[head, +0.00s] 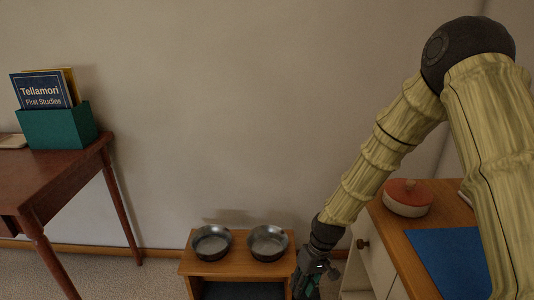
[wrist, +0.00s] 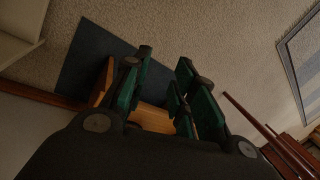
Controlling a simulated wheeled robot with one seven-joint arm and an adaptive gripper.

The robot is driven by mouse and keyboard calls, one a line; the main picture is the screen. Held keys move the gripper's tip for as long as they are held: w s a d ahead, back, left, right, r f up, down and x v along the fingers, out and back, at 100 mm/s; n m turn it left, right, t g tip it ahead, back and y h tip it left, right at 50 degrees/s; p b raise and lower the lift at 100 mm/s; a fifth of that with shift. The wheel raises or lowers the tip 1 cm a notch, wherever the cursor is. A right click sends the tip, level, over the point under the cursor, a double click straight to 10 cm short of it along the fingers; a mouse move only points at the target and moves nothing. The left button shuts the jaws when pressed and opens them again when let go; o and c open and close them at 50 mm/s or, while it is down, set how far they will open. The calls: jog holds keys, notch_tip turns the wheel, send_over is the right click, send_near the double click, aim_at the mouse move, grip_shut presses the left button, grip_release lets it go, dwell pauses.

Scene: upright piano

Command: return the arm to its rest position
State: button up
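My arm reaches down from the upper right of the head view, with its jointed, wood-patterned links bent at a dark elbow. My gripper (head: 306,284) hangs low between the small wooden stand (head: 236,267) and the white-sided cabinet (head: 376,262). In the wrist view my gripper (wrist: 165,62) has its green-padded fingers apart, with nothing seen between the tips. Part of an orange-brown wooden piece shows behind the fingers. In the head view the fingertips are partly cut off by the lower edge.
Two dark metal bowls (head: 212,242) (head: 268,243) sit on the stand. A red-lidded round dish (head: 407,197) and a blue mat (head: 448,258) lie on the cabinet. A red-brown table (head: 62,174) holds a teal book box (head: 58,127). The wall behind is bare.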

jog(key=s+d+f+m+h, duration=0.15)
jog(key=s+d+f, duration=0.25)
jog(key=s+f, duration=0.55)
jog(key=s+d+f+m, duration=0.1)
jog(key=s+d+f, duration=0.2)
jog(key=s, duration=0.5)
jog(key=s+d+f+m+t+h, duration=0.1)
jog(key=s+d+f, duration=0.15)
jog(key=s, duration=0.45)
jog(key=s+d+f+m, duration=0.1)
jog(key=s+d+f, duration=0.25)
jog(key=s, duration=0.45)
notch_tip(320, 180, up, 30)
jog(key=p, duration=3)
jog(key=shift+a+f, duration=0.2)
jog(key=shift+a, duration=0.15)
jog(key=shift+h, duration=0.25)
